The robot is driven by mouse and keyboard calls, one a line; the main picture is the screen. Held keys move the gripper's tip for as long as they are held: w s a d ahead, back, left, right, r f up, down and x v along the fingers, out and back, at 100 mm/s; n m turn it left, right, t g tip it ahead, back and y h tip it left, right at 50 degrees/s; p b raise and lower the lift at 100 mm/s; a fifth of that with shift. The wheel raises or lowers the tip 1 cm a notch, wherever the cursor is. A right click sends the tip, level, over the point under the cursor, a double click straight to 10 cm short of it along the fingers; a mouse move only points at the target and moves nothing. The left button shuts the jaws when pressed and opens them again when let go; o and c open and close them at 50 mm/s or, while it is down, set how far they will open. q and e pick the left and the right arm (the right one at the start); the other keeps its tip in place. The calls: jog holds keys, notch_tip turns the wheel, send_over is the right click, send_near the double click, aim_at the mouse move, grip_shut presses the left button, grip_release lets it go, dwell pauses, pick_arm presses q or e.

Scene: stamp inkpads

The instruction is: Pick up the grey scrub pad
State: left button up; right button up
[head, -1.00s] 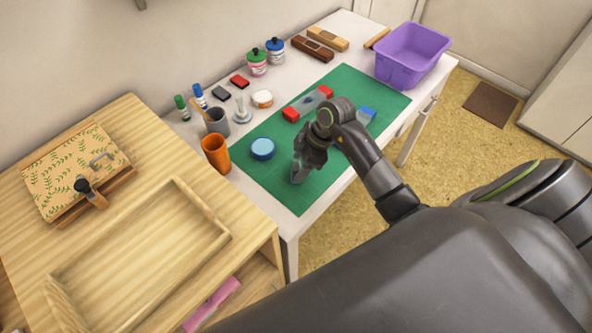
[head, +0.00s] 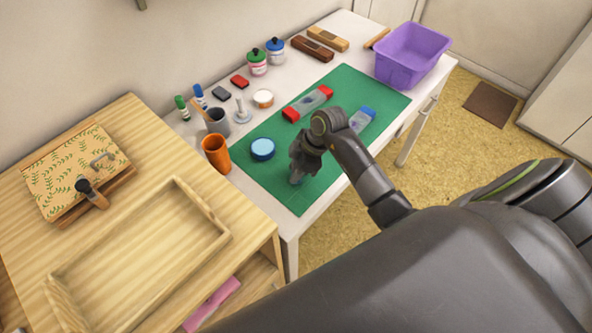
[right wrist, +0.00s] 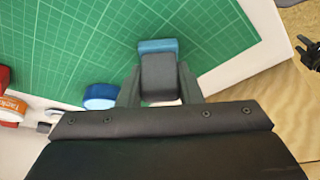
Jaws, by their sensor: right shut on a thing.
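My right gripper (head: 297,178) is low over the near part of the green mat (head: 310,195). In the right wrist view my right gripper (right wrist: 158,85) is shut on a dark grey block, the scrub pad (right wrist: 158,72), which sits between its two fingers. A blue strip (right wrist: 157,45) shows just beyond the grey face; I cannot tell whether it is part of the pad. In the head view the pad is mostly hidden by the gripper. I cannot tell whether it touches the mat.
A round blue tin (head: 262,149) stands left of the gripper, with an orange cup (head: 216,154) beyond it. A red-ended item (head: 308,104) and a blue-ended item (head: 362,118) lie farther up the mat. A purple bin (head: 411,55) stands at the far right.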

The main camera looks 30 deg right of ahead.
jog(key=shift+r, duration=0.1)
notch_tip(320, 180, up, 10)
jog(key=shift+f, duration=0.1)
dwell(0.3)
